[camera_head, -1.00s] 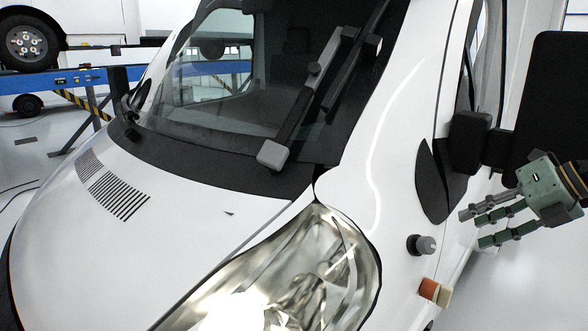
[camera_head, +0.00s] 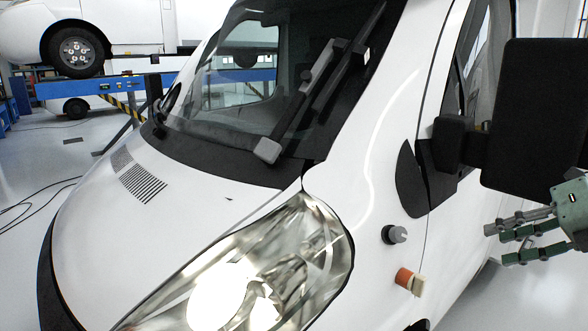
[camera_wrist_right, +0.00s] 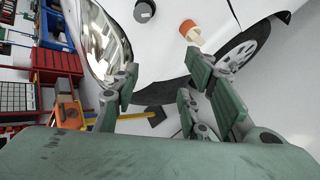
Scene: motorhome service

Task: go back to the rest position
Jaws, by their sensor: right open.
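My right gripper (camera_head: 520,235) is at the right edge of the head view, below the large black side mirror (camera_head: 535,120) of the white motorhome (camera_head: 370,160). Its green fingers are spread and empty, pointing left toward the body side. In the right wrist view the open fingers (camera_wrist_right: 165,95) frame the lower front of the vehicle, with nothing between them. My left gripper is not in view.
A grey knob (camera_head: 396,234) and an orange and cream block (camera_head: 410,281) sit on the fender beside the headlight (camera_head: 260,270). A grey-ended bar (camera_head: 268,150) lies against the windshield. Red and blue cabinets (camera_wrist_right: 60,65) stand left in the wrist view.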

